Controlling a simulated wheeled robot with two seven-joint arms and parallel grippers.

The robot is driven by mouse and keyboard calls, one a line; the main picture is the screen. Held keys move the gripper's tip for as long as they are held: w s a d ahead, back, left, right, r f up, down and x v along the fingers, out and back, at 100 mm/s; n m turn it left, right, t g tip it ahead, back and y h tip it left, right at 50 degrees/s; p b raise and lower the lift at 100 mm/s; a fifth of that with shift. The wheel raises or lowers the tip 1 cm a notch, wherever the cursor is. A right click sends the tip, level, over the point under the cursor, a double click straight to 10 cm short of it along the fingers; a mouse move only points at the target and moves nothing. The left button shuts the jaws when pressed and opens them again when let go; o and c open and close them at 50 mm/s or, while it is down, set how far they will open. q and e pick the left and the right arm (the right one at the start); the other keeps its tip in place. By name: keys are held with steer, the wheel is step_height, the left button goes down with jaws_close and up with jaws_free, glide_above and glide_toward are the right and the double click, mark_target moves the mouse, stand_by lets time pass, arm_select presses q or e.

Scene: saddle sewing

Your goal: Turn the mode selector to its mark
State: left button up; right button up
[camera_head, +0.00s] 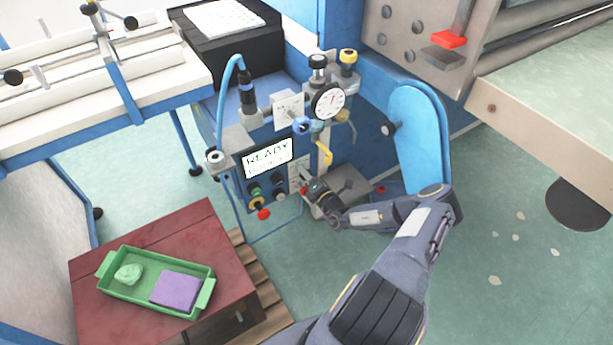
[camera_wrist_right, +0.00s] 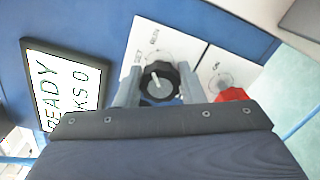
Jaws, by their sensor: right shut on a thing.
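The mode selector is a black round knob (camera_wrist_right: 158,84) with a pale pointer line, on a white labelled plate in the right wrist view. Its pointer tilts slightly left of straight up in that view; the small lettering is hard to read. My right gripper (camera_wrist_right: 159,90) has one finger on each side of the knob and is shut on it. In the head view the right gripper (camera_head: 306,188) is at the front of the blue control panel and hides the knob. My left gripper is not in view.
A display (camera_head: 267,158) reading READY sits left of my right gripper, above green and black buttons. A red knob (camera_wrist_right: 232,95) is close beside the right finger. A yellow lever (camera_head: 325,153) and gauge (camera_head: 328,101) are above. A green tray (camera_head: 135,290) stands on a red cabinet.

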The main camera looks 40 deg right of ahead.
steer(key=shift+f+m, duration=0.1)
steer(key=shift+m, duration=0.9)
steer(key=o, duration=1)
steer(key=shift+s, duration=0.1)
steer(key=s, duration=0.5)
steer(key=s+a+p, duration=0.1)
steer(key=s, duration=0.1)
steer(key=shift+s, duration=0.3)
